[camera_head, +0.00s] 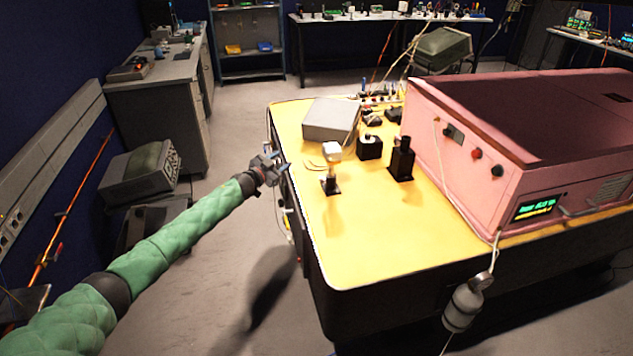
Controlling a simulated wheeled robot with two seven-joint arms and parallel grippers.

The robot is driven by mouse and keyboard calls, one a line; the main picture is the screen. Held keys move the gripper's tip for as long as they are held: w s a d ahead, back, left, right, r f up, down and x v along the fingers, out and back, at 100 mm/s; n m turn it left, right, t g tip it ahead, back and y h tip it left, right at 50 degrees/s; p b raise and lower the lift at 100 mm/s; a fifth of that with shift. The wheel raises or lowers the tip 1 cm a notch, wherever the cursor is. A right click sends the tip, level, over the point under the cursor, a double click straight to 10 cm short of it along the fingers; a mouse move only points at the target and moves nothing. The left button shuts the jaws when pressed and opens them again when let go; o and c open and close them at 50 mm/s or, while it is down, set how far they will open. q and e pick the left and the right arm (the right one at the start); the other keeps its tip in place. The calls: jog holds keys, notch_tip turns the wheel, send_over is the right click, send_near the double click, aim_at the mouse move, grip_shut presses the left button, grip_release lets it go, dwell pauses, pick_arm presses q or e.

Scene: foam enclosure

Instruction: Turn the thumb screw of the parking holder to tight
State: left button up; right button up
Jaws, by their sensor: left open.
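A black post holder (402,160) stands upright on the yellow tabletop (365,240), near the pink machine. To its left, a slim post with a white cube-like head (332,152) stands on a black base (330,186). I cannot tell which of these is the parking holder, and the thumb screw is too small to make out. My left gripper (274,167) is open and empty at the table's left edge, to the left of the white-headed post and apart from it. My right gripper is not in view.
A grey box (330,119) and a small black block (370,147) lie behind the posts. The large pink machine (470,160) fills the table's right side. A grey cylinder (462,307) hangs by the front edge. The front left tabletop is clear.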

pick_arm(q)
jog(key=s+d+f+g+h, duration=0.2)
jog(key=s+f+g+h, duration=0.2)
jog(key=g+h, duration=0.4)
jog(key=g, duration=0.1)
send_near(321, 180)
jog(key=shift+w+d+f+p, duration=0.15)
jog(key=shift+w+d+p, duration=0.05)
jog(key=shift+w, duration=0.2)
jog(key=shift+w+d+f+p, duration=0.15)
jog(key=shift+w+d+f, duration=0.05)
jog(key=shift+w, duration=0.15)
jog(key=p+x, duration=0.2)
jog(key=x, duration=0.2)
jog(key=shift+d, duration=0.3)
jog(key=shift+p+x, duration=0.3)
jog(key=shift+x, duration=0.7)
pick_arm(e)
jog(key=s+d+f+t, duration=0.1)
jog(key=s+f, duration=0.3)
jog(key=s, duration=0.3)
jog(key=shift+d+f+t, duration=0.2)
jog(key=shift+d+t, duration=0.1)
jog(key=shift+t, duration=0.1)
pick_arm(q)
jog(key=shift+f, duration=0.1)
jog(key=c, duration=1)
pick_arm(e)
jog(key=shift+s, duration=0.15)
